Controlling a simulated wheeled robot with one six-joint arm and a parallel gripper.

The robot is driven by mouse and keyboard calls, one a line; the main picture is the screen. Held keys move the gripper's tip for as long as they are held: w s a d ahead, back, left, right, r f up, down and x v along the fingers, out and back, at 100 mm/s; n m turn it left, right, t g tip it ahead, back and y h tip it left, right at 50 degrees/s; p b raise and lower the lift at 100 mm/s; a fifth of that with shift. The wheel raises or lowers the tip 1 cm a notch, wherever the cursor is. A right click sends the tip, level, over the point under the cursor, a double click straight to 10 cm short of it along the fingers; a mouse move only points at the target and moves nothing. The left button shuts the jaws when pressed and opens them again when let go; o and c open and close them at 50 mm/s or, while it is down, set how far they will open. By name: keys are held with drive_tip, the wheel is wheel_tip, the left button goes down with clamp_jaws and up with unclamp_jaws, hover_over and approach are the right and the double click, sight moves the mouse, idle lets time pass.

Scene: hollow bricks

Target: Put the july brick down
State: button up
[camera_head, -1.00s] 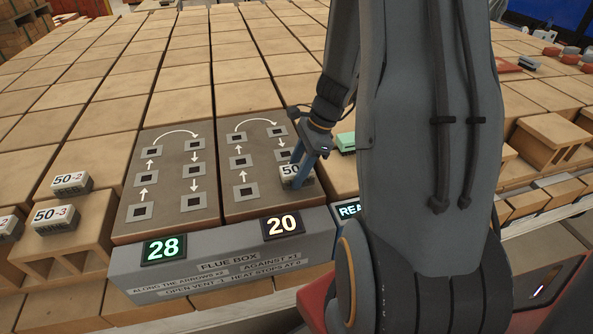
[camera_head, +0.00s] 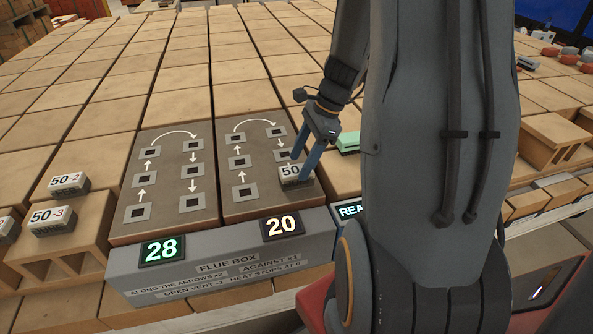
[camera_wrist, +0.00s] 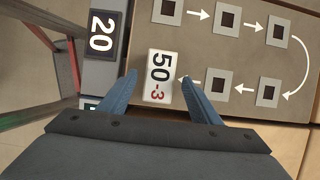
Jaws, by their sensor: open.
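A small white-topped, dark-sided brick marked 50-3 (camera_wrist: 158,77) sits on the front right corner of the right-hand flue box panel (camera_head: 256,208), at the end of its arrow path. It also shows in the head view (camera_head: 294,174), partly behind my fingers. No july marking is readable on it. My gripper (camera_head: 299,166) is open just above the brick. In the wrist view its fingers (camera_wrist: 158,80) stand on either side of the brick with gaps. Whatever is under the brick is hidden.
The left panel (camera_head: 166,212) has bare vents. Displays read 28 (camera_head: 162,251) and 20 (camera_head: 282,225). Bricks marked 50-2 (camera_head: 68,183) and 50-3 (camera_head: 54,218) sit on hollow blocks at left. A green-topped block (camera_head: 348,141) is close right of my gripper.

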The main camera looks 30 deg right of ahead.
drive_tip(key=w+b+v, duration=0.1)
drive_tip(key=v, duration=0.6)
drive_tip(key=s+a+f+n+h, duration=0.1)
drive_tip(key=s+a+n+h, duration=0.1)
drive_tip(key=a+n, duration=0.6)
drive_tip(key=s+a+f+n+h, duration=0.1)
drive_tip(key=s+a+n+h, duration=0.1)
drive_tip(key=s+a+n, duration=0.3)
drive_tip(key=a+n, duration=0.4)
drive_tip(key=n, duration=0.4)
drive_tip(key=shift+s+f, duration=0.2)
drive_tip(key=shift+f, duration=0.1)
drive_tip(key=shift+f+b, duration=0.35)
drive_tip(key=shift+b, duration=0.15)
